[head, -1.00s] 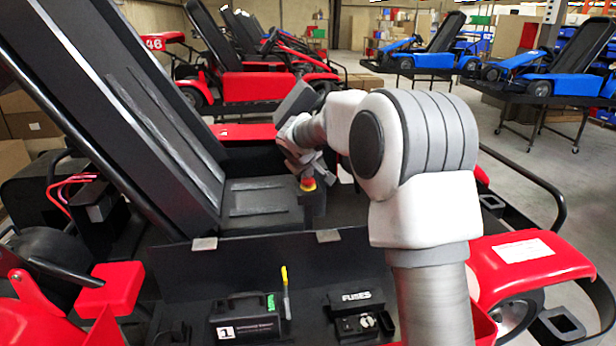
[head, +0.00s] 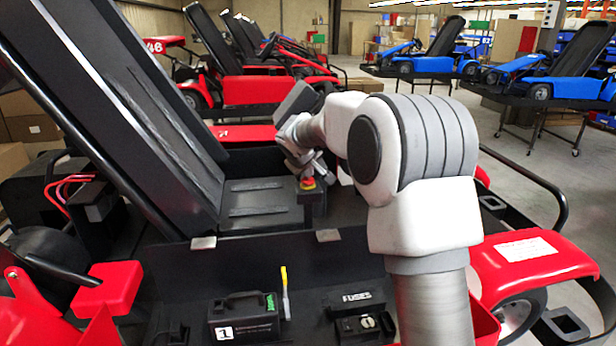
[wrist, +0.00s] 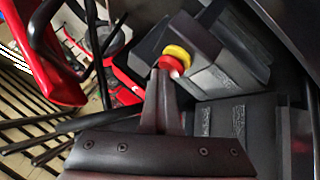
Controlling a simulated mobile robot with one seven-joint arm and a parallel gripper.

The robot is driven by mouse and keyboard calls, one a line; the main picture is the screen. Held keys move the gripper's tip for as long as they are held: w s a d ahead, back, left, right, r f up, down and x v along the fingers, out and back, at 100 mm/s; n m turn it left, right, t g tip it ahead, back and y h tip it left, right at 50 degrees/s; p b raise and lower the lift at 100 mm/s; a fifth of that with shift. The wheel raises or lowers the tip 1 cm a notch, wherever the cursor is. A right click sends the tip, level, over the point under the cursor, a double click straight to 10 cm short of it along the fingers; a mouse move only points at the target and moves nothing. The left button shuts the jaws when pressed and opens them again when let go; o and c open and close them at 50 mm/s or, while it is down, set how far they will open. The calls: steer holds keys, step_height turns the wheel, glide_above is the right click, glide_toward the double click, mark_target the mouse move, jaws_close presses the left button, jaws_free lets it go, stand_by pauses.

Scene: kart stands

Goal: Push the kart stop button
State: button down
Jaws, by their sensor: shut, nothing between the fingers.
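The kart stop button (head: 307,183) is a red knob with a yellow collar on a black box (head: 313,203) beside the kart's black seat. In the wrist view the red and yellow button (wrist: 174,62) sits just beyond the fingertips. My gripper (wrist: 163,76) is shut and empty, its tips at the red knob; whether they touch it I cannot tell. In the head view my gripper (head: 308,174) is over the button and partly hides it.
A battery case (head: 244,317), a yellow-tipped tool (head: 286,290) and a fuse box (head: 356,312) lie on the kart's near side tray. The tilted seat back (head: 120,110) rises to the left. Blue karts (head: 420,62) on stands are far behind.

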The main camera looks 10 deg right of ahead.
mark_target(308, 181)
steer(key=shift+s+f, duration=0.2)
steer(key=shift+f, duration=0.75)
steer(key=r+p, duration=0.2)
steer(key=shift+w+r, duration=0.2)
steer(key=shift+r, duration=0.15)
steer(key=shift+r+p, duration=1.15)
steer(key=shift+r, duration=0.7)
steer(key=shift+r, duration=0.1)
steer(key=s+d+r+m+g, duration=0.1)
steer(key=s+r, duration=0.2)
steer(key=s, duration=0.8)
steer(key=s+d+r+m+g, duration=0.15)
steer(key=s+r, duration=0.25)
steer(key=s, duration=0.7)
steer(key=s+a+f+m+y, duration=0.1)
steer(key=s+f, duration=0.2)
steer(key=s, duration=0.8)
steer(key=s+a+f+m+y, duration=0.1)
steer(key=s+f+y, duration=0.1)
steer(key=s, duration=1)
steer(key=shift+s+a+f+m+g+b, duration=0.2)
steer(key=shift+f+m+g+b, duration=0.2)
steer(key=shift+f, duration=0.5)
